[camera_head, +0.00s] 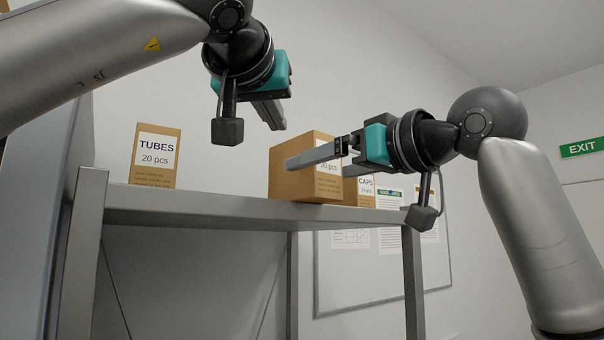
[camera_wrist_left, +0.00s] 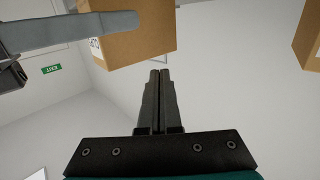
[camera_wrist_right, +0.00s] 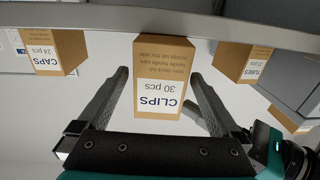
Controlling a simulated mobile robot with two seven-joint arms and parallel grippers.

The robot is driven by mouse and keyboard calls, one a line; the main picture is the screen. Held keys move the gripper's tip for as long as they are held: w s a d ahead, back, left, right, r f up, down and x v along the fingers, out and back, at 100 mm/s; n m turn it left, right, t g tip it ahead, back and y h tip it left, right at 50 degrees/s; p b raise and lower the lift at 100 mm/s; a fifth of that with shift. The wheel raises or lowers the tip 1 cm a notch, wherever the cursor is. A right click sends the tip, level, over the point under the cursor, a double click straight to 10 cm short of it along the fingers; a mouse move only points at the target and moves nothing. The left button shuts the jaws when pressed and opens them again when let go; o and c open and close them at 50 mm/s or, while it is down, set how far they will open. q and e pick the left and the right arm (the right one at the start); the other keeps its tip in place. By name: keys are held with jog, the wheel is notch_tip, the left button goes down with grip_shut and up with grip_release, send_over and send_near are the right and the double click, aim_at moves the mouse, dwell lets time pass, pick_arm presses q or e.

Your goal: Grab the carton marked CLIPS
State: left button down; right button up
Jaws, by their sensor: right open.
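The CLIPS carton (camera_head: 290,180) is a brown box on the shelf, near its front edge, partly covered by my right gripper in the head view. Its CLIPS, 30 pcs label reads upside down in the right wrist view (camera_wrist_right: 158,95). My right gripper (camera_head: 316,166) is open, with one finger on each side of the carton; I cannot tell whether they touch it. My left gripper (camera_head: 277,119) is shut and empty, above the shelf and up from the carton. The carton also shows past its closed fingers in the left wrist view (camera_wrist_left: 140,45).
The TUBES carton (camera_head: 155,172) stands on the left of the metal shelf (camera_head: 210,207). The CAPS carton (camera_head: 363,195) stands right of the CLIPS carton, partly hidden by my right gripper. The shelf between TUBES and CLIPS is clear. A board (camera_head: 380,265) hangs on the wall behind.

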aim_at(295, 175)
jog(key=x, duration=0.7)
jog(key=shift+c, duration=0.2)
jog(key=c, duration=1.4)
pick_arm(q)
jog(key=shift+r, duration=0.6)
jog(key=shift+s, duration=0.15)
jog(key=s+a, duration=0.1)
jog(key=s, duration=1)
jog(key=shift+s+a+r, duration=0.3)
jog(key=shift+s+a, duration=0.05)
jog(key=shift+a, duration=0.05)
